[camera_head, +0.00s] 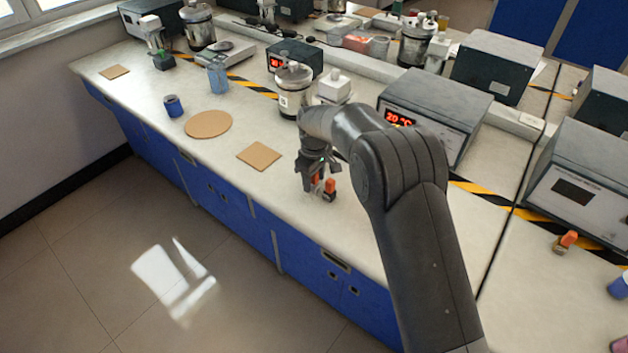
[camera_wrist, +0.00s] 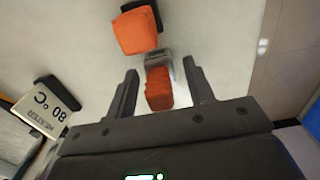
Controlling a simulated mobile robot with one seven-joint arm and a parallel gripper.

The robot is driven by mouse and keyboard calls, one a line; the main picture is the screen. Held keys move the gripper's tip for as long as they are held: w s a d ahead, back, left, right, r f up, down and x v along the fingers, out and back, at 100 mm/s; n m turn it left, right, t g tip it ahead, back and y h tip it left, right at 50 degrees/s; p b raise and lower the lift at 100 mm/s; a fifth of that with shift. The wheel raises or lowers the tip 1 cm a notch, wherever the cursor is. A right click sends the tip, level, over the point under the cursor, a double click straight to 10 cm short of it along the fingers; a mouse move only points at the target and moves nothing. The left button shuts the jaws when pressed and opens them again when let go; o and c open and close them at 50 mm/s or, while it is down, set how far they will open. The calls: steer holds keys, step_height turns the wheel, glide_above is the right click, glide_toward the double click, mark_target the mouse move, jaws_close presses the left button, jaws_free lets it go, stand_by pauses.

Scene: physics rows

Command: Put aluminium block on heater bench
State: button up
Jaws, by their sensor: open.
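A grey metallic block with an orange top, which looks like the aluminium block (camera_wrist: 158,85), lies between my fingers in the wrist view. In the head view its orange part shows faintly at my gripper (camera_head: 314,182). My gripper also shows in the wrist view (camera_wrist: 161,70), open, with a finger on each side of the block and a visible gap. A second orange-topped block with a dark body (camera_wrist: 135,30) stands just beyond it, and right of my gripper in the head view (camera_head: 330,187).
A box with a red 20 °C display (camera_head: 440,100) stands behind my arm. A brown square mat (camera_head: 259,155), a round mat (camera_head: 209,124) and a blue cup (camera_head: 173,105) lie leftward on the white bench (camera_head: 225,165). The bench's front edge is close to my gripper.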

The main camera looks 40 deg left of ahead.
step_height(320, 180, up, 12)
steer(key=shift+f, duration=0.25)
steer(key=shift+w+d+r, duration=0.15)
steer(key=shift+d+r, duration=0.05)
steer(key=shift+d, duration=0.05)
steer(key=w+d+r+m+t+y, duration=0.1)
steer(key=w+d+r+m, duration=0.15)
steer(key=d+r, duration=0.65)
steer(key=w+d+r+m+t, duration=0.1)
steer(key=w+d+r+m, duration=0.15)
steer(key=d+r, duration=0.75)
steer(key=s+d+r+m+t, duration=0.1)
steer(key=s+d+m, duration=0.2)
steer(key=d, duration=0.8)
steer(key=s+d+m, duration=0.3)
steer(key=s+d, duration=0.1)
steer(key=d, duration=0.7)
steer(key=s+d+f+m+t, duration=0.1)
steer(key=s+d+f+m, duration=0.1)
steer(key=s+d, duration=0.6)
steer(key=s+d+f+m+t+h, duration=0.1)
steer(key=s+d+f+m, duration=0.1)
steer(key=s+d+m, duration=0.3)
steer(key=s+d, duration=0.3)
steer(key=shift+s+f+t, duration=0.15)
steer(key=shift+f+t, duration=0.1)
steer(key=shift+t, duration=0.05)
